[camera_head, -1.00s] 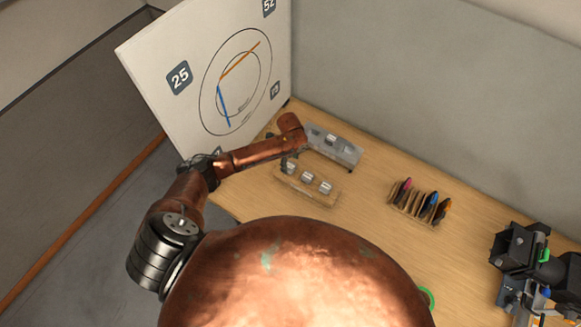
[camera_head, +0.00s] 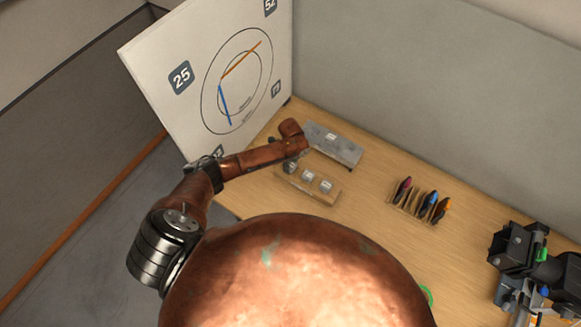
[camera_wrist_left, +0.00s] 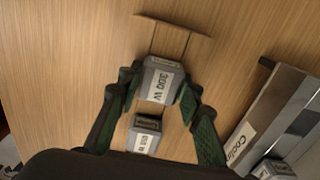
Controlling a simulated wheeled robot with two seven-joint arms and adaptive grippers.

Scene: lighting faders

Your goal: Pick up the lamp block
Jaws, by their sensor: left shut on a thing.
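My left gripper (camera_wrist_left: 158,88) is shut on a grey lamp block (camera_wrist_left: 158,80) labelled "300 W", which sits between its two dark green fingers in the left wrist view. In the head view my left gripper (camera_head: 290,168) is small and partly hidden by my copper forearm, at the left end of a wooden holder (camera_head: 318,198). Two other grey blocks show there, a middle one (camera_head: 308,176) and a right one (camera_head: 326,186). A second labelled block (camera_wrist_left: 146,133) stands close to the held one in the wrist view. Whether the held block is lifted I cannot tell.
A grey metal tray (camera_head: 345,152) with a block on it stands behind the holder. Its label (camera_wrist_left: 240,140) is partly readable in the wrist view. A wooden rack (camera_head: 408,208) holds coloured tools. Black equipment (camera_head: 515,250) stands at right. A white board (camera_head: 165,50) rises at left.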

